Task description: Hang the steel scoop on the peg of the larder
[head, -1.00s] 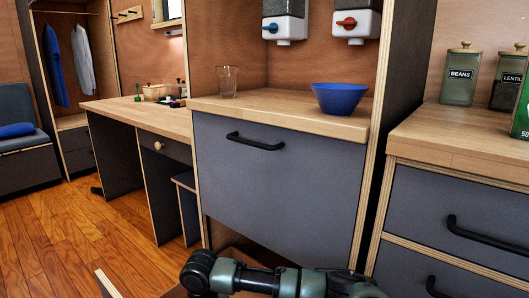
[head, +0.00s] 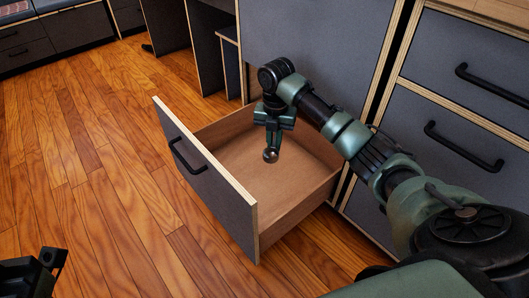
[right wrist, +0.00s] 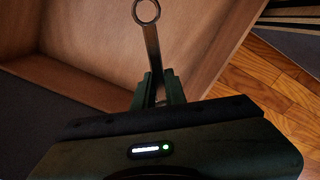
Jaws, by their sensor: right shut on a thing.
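The steel scoop (head: 270,155) shows in the head view as a small shiny round end just below my right gripper (head: 272,129). In the right wrist view its thin handle with a ring at the end (right wrist: 147,11) sticks out from between the fingers of my right gripper (right wrist: 158,88). The gripper is shut on the scoop and holds it over the open drawer. My left gripper (head: 36,276) shows only as a dark part at the lower left corner; its fingers cannot be made out. No larder peg is in view.
The drawer (head: 262,165) is pulled out with a grey front (head: 205,180) and looks empty where it shows. Grey cabinet fronts with black handles (head: 465,147) stand at the right. The wooden floor (head: 100,170) at the left is clear.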

